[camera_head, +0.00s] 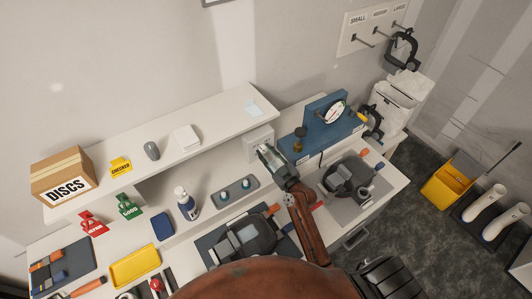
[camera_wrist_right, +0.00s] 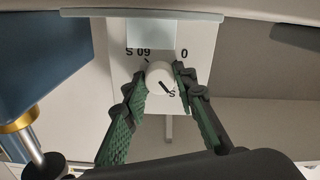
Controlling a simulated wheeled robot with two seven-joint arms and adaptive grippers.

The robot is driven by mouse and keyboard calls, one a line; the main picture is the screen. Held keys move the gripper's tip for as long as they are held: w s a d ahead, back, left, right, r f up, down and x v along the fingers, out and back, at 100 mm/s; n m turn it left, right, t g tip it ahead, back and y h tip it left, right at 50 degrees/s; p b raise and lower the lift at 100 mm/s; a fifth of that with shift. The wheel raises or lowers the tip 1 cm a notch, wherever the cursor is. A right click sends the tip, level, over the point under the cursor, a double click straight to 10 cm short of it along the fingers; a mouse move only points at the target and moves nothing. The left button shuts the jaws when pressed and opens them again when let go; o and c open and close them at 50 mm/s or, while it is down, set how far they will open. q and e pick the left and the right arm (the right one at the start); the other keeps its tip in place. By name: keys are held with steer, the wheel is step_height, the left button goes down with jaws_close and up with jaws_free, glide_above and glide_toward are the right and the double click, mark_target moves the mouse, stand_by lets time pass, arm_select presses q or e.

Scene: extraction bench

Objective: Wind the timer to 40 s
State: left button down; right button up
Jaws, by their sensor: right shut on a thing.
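The timer (camera_head: 262,134) is a pale box on the bench, below the white shelf and left of the blue stand. In the right wrist view its white face plate (camera_wrist_right: 190,42) appears upside down, with "60 S" at upper left and "0" at upper right. Its round white knob (camera_wrist_right: 158,76) has a dark line slanting to the lower right. My right gripper (camera_head: 265,150) is at the timer's front; in the right wrist view its green-padded fingers (camera_wrist_right: 160,80) are shut on the knob from both sides. The fingers hide other dial marks, so the exact setting is unclear. My left gripper is not in view.
The blue stand (camera_head: 318,138) with a round gauge is close to the right of my gripper. The white shelf (camera_head: 215,125) overhangs at left. A grey tray (camera_head: 222,196), a blue-labelled bottle (camera_head: 186,203) and dark devices (camera_head: 350,177) occupy the bench.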

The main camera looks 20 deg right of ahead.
stand_by(0.8)
steer(key=o, duration=1.2)
steer(key=shift+c, duration=0.2)
steer(key=s+d, duration=0.1)
steer(key=s, duration=1.1)
steer(key=shift+d, duration=0.35)
